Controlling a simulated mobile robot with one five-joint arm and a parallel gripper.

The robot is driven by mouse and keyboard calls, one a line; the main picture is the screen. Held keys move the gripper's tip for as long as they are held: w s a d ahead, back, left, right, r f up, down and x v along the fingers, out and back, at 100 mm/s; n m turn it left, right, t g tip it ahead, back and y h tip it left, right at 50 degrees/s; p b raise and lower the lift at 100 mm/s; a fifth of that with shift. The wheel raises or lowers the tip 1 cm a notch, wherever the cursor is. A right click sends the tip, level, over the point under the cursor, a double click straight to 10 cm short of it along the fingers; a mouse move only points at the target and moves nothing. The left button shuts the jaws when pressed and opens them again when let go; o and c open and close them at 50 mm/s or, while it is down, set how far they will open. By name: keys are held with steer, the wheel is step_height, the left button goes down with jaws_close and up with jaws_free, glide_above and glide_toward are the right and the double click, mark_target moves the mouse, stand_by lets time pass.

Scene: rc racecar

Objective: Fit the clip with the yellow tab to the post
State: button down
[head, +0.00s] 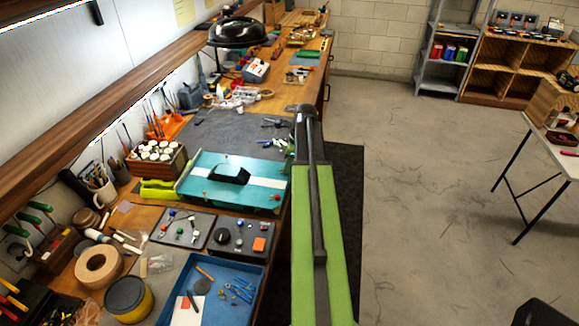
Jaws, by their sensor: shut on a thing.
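A teal car body (207,172) with a white stripe and a dark cockpit lies on the workbench, left of my arm. I cannot make out the clip with the yellow tab. My green and dark arm stretches forward along the bench's right edge. My gripper's fingers do not show; the far end of the arm appears to hide them.
A blue tray (262,272) with tools sits nearer. A crate of white-topped bottles (158,152) stands behind the car's left end. The grey mat (222,132) beyond the car is mostly clear.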

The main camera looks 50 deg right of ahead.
steer(key=shift+w, duration=0.1)
steer(key=c, duration=1.4)
jaws_free()
steer(key=shift+o, duration=0.2)
steer(key=p+v, duration=1.6)
steer(key=v, duration=0.1)
steer(key=shift+p, duration=0.4)
steer(key=shift+r, duration=0.15)
